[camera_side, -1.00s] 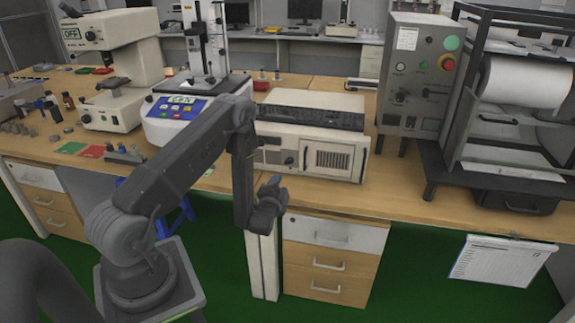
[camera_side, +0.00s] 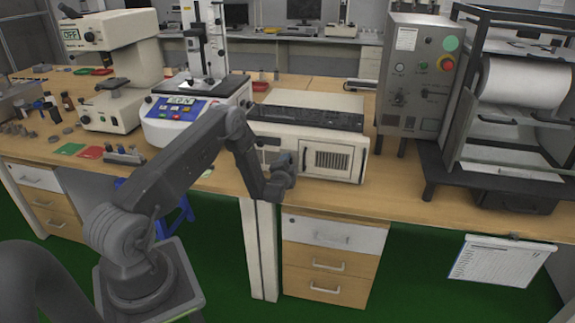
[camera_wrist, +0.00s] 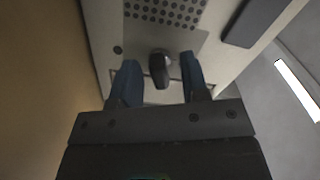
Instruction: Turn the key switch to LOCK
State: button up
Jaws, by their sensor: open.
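A dark knob-like switch (camera_wrist: 159,68) stands out from a light panel in the wrist view; no LOCK marking is readable there. It lies between and just ahead of the fingertips of my gripper (camera_wrist: 161,62), which is open, with a blue finger on each side. I cannot tell whether either finger touches it. In the side view, my gripper (camera_side: 286,168) is right in front of the front face of the white case (camera_side: 333,161) on the bench, hiding the switch there.
To the right stands a grey control box (camera_side: 412,75) with a red button. To the left is an instrument with a blue panel (camera_side: 183,109). The wooden bench edge (camera_side: 400,211) runs below the case.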

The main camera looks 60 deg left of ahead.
grip_shut()
jog(key=shift+n, duration=1.5)
grip_release()
jog(key=shift+d, duration=0.1)
jog(key=v, duration=1.3)
jog(key=shift+s+d, duration=0.2)
jog(key=shift+s, duration=0.05)
